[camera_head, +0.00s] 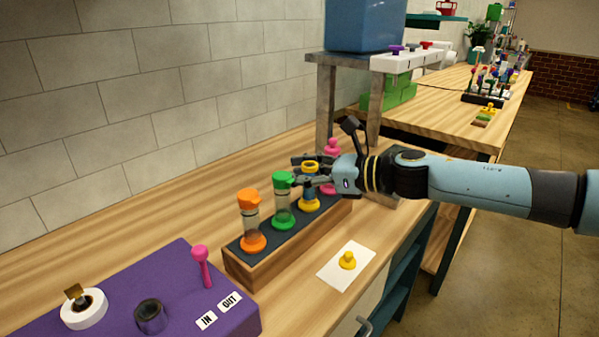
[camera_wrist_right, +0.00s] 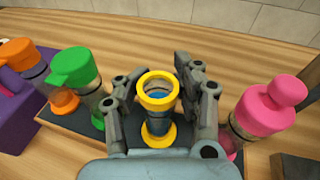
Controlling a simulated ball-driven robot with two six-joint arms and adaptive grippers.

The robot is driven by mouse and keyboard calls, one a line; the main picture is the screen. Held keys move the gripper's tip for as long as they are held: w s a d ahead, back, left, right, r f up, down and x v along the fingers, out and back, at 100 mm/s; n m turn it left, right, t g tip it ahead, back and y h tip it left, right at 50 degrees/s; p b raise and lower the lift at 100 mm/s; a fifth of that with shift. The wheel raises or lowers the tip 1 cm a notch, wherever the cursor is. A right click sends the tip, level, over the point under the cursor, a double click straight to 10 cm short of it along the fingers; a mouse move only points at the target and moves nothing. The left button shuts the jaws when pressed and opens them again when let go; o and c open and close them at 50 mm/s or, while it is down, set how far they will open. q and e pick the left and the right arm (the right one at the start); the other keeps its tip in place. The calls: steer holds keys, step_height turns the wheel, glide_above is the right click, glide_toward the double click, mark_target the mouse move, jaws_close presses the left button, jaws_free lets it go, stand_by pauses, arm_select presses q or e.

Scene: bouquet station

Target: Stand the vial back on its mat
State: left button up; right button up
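The vial (camera_head: 308,193) has a yellow rim and foot with blue in its body. It stands upright on the dark top of the long wooden block, between the green-capped and pink-capped vials. In the wrist view its open mouth (camera_wrist_right: 158,90) shows from above. My right gripper (camera_head: 312,172) reaches in from the right, with fingers either side of the vial. In the wrist view the fingers (camera_wrist_right: 158,75) look open, with gaps beside the vial; its far side is hidden. My left gripper is not in view.
Close neighbours are the green-capped vial (camera_head: 284,205) and the pink-capped vial (camera_head: 332,152); the orange-capped vial (camera_head: 249,225) is farther left. A yellow stopper (camera_head: 347,260) sits on a white card (camera_head: 335,275) in front. A purple station (camera_head: 180,290) stands at the front left.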

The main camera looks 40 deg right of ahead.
steer(key=shift+r, duration=0.15)
steer(key=shift+v, duration=1.2)
steer(key=p+v, duration=0.8)
steer(key=v, duration=0.1)
steer(key=shift+s+d+r, duration=0.1)
steer(key=shift+s+d, duration=0.1)
steer(key=shift+s, duration=0.1)
